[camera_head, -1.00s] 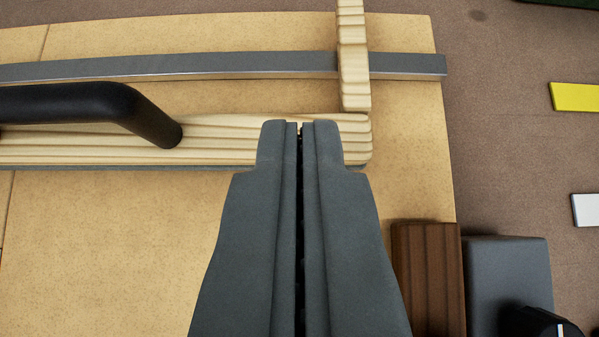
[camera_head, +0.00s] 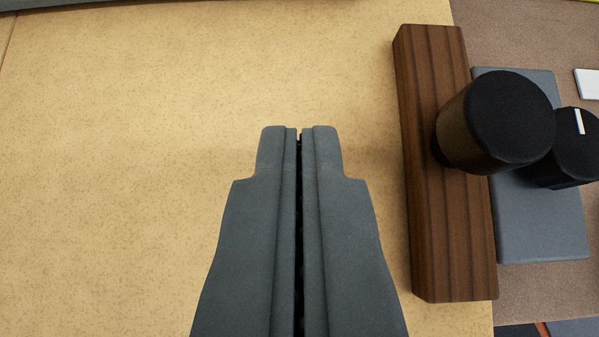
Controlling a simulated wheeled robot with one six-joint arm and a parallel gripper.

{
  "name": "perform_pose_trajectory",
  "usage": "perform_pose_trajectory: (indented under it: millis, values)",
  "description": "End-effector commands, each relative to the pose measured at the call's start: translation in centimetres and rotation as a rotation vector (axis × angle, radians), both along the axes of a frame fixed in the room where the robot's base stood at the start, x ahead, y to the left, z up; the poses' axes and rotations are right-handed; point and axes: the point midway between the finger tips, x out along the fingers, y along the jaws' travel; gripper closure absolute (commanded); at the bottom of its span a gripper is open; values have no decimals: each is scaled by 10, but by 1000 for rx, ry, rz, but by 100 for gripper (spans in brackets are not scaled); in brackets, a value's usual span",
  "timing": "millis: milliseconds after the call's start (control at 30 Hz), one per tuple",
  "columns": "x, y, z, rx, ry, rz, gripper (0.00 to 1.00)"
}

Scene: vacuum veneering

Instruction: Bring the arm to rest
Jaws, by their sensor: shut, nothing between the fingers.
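My gripper (camera_head: 299,132) is at the middle of the view. Its two grey fingers are shut together with only a thin dark seam between them, and nothing is held. The fingertips appear over the bare tan board (camera_head: 150,160); how high above it they are I cannot tell.
A dark brown wood block (camera_head: 420,130) lies along the board's right edge, right of my gripper. A black knob (camera_head: 508,115) overlaps it. A grey plate (camera_head: 545,235) carries another black knob (camera_head: 565,160) with a white mark. The board left of my gripper is clear.

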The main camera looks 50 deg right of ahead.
Motion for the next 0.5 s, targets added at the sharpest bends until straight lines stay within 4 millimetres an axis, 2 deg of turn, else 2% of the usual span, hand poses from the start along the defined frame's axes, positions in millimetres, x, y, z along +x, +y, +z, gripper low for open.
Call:
perform_pose_trajectory:
  millis: [267, 367, 500]
  values:
    - [-5, 6, 1, 16, -2, 46, 100]
    - [-11, 18, 5, 45, -11, 150, 100]
    - [-22, 42, 19, 72, -67, 366, 100]
